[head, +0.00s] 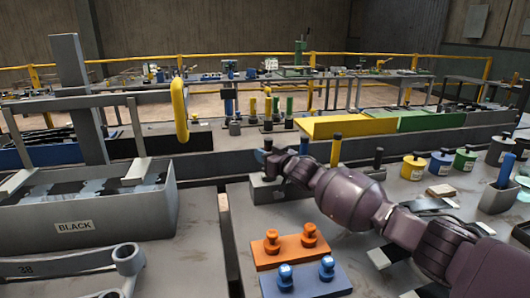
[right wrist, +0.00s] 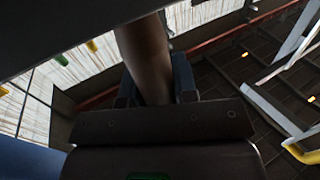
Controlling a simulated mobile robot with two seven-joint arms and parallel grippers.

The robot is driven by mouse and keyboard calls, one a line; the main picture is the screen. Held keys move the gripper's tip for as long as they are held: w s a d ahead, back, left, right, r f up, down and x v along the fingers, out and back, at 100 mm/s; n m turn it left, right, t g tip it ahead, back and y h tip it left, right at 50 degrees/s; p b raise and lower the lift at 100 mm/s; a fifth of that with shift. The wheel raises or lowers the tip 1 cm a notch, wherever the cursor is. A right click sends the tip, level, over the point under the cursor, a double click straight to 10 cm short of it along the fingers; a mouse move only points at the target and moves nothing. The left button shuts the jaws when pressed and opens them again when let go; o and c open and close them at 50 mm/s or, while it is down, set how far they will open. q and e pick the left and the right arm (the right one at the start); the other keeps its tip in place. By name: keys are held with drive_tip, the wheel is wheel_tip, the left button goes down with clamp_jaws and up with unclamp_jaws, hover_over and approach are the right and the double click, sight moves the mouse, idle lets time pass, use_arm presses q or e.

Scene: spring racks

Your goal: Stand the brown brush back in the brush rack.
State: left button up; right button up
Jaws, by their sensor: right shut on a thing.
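My right gripper (head: 264,156) is in the middle of the head view, its arm reaching in from the lower right. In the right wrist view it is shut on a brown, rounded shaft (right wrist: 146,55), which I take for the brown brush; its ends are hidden. In the head view the brush is hidden by the gripper. A low grey block (head: 265,191) sits just below the gripper and may be part of the brush rack. A yellow, black-topped handle (head: 336,150) and a dark handle (head: 378,158) stand to its right. My left gripper is not in view.
Orange (head: 286,255) and blue (head: 310,283) blocks with knobs lie in front. A grey bin labelled BLACK (head: 75,227) stands left. Several colored cans (head: 440,163) and a grey holder with a blue handle (head: 504,186) stand right.

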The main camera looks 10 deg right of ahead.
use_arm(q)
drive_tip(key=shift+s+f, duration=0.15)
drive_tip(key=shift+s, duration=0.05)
use_arm(e)
drive_tip(key=shift+f, duration=0.1)
drive_tip(key=o, duration=0.9)
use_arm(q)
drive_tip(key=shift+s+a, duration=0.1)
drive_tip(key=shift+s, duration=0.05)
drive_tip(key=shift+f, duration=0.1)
use_arm(e)
drive_tip(key=shift+f, duration=0.1)
drive_tip(key=shift+s+d, duration=0.3)
drive_tip(key=shift+s, duration=0.3)
drive_tip(key=s+d+p, duration=0.1)
drive_tip(key=s+d+r, duration=0.1)
drive_tip(key=s, duration=0.1)
drive_tip(key=shift+s+r+p, duration=0.1)
drive_tip(key=shift+s+p, duration=0.1)
drive_tip(key=shift+p, duration=0.2)
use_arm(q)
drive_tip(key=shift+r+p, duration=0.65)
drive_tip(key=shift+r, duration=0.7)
use_arm(e)
drive_tip(key=shift+f+v, duration=0.15)
drive_tip(key=shift+v, duration=1.25)
drive_tip(key=shift+f+v, duration=0.15)
drive_tip(key=shift+v, duration=1.25)
